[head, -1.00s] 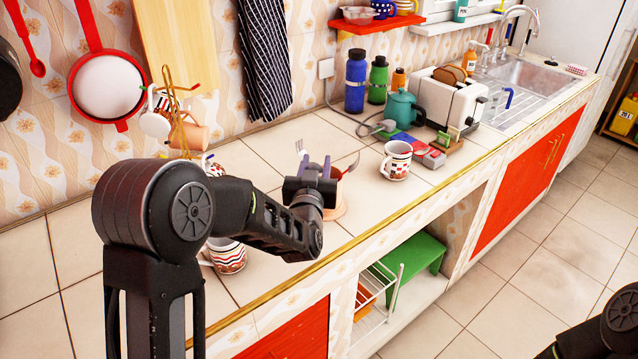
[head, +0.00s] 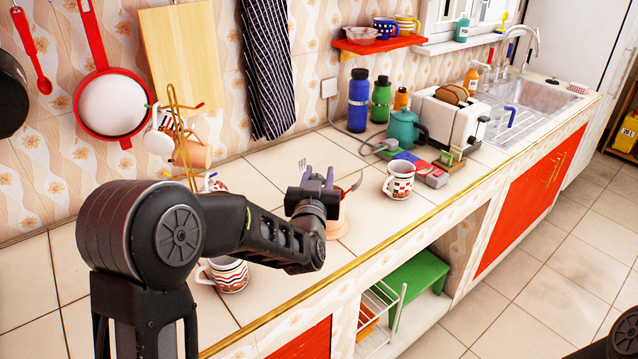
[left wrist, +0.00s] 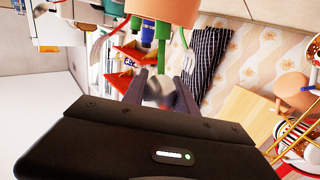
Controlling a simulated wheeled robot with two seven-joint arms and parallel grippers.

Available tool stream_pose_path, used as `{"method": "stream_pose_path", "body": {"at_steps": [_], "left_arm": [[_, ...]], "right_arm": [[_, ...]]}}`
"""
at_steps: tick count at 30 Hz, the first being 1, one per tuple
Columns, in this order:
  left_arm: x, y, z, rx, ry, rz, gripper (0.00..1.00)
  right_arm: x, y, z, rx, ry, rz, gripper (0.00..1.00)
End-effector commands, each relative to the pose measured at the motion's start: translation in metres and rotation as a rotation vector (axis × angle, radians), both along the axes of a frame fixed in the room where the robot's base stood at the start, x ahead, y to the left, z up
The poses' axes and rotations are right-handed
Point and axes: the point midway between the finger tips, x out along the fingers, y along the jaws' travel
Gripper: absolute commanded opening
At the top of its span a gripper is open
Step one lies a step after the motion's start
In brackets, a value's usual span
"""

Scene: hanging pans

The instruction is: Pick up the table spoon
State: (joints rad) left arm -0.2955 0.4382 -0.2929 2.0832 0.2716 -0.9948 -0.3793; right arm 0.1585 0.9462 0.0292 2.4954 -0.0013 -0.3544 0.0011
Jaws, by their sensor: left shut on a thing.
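My left gripper (head: 318,182) is over the counter, above a terracotta utensil holder (head: 338,224) that it partly hides. In the left wrist view its fingers (left wrist: 160,90) are shut on a grey, rounded, blurred end (left wrist: 155,92), which looks like the spoon's bowl. The spoon's handle cannot be made out. The holder (left wrist: 162,10) shows upside down in the wrist view, with coloured utensil handles in it. A fork (head: 303,165) and a red-and-dark utensil (head: 353,183) stick up beside the gripper in the head view. My right gripper is not in view.
Cups hang on a gold rack (head: 178,140). Bare tiles (head: 300,135) lie behind the gripper.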

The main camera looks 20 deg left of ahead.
Motion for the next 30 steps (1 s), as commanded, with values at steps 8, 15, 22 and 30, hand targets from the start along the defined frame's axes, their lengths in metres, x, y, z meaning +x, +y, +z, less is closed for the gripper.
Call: {"method": "stream_pose_path", "body": {"at_steps": [8,15,22,30], "left_arm": [[0.0,0.0,0.049,-0.003,-0.006,-0.001,0.0],[0.0,0.0,0.1,-0.003,-0.007,0.0,0.0],[0.0,0.0,0.144,-0.002,-0.002,0.0,0.0],[0.0,0.0,0.158,0.0,0.0,-0.001,0.0]], "right_arm": [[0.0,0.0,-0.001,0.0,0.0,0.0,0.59],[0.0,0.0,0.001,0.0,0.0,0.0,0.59],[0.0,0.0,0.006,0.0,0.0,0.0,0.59],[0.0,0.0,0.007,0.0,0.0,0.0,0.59]]}}
